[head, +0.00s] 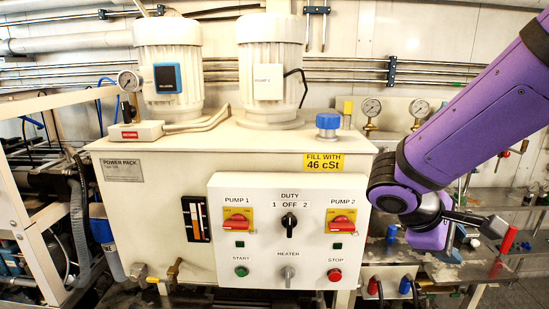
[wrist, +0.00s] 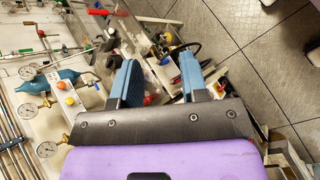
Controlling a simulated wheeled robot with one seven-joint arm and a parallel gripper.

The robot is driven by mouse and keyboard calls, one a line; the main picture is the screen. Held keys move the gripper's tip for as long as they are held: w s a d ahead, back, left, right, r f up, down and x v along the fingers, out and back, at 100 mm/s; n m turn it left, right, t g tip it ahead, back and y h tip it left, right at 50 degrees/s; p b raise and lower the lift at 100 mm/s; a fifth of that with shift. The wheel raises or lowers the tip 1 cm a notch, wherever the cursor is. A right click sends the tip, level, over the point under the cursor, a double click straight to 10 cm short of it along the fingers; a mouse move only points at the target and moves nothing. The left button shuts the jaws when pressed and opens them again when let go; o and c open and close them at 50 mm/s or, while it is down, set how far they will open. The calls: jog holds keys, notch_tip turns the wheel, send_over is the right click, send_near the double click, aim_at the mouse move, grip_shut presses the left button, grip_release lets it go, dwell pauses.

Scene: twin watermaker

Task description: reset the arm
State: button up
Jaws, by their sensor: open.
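My purple arm reaches in from the upper right of the head view and bends down at the wrist. My gripper (head: 492,226) is at the right of the white control panel (head: 290,250), pointing right, apart from the panel. In the wrist view, the two blue fingers of my gripper (wrist: 159,68) stand apart with nothing held between them. Part of the wrist hides the gripper's near side in the head view.
The power pack tank (head: 150,210) carries two white pumps (head: 167,70) and a blue cap (head: 328,122). Gauges (head: 371,107), valves and a red-handled fitting (head: 507,240) stand near my gripper.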

jog(key=s+r+m+t+y, duration=0.5)
jog(key=s+r+m+y, duration=0.3)
jog(key=s+r+y, duration=0.1)
notch_tip(320, 180, up, 2)
jog(key=shift+s+a+r+m, duration=0.1)
jog(key=shift+s+a+m, duration=0.3)
jog(key=shift+s, duration=0.1)
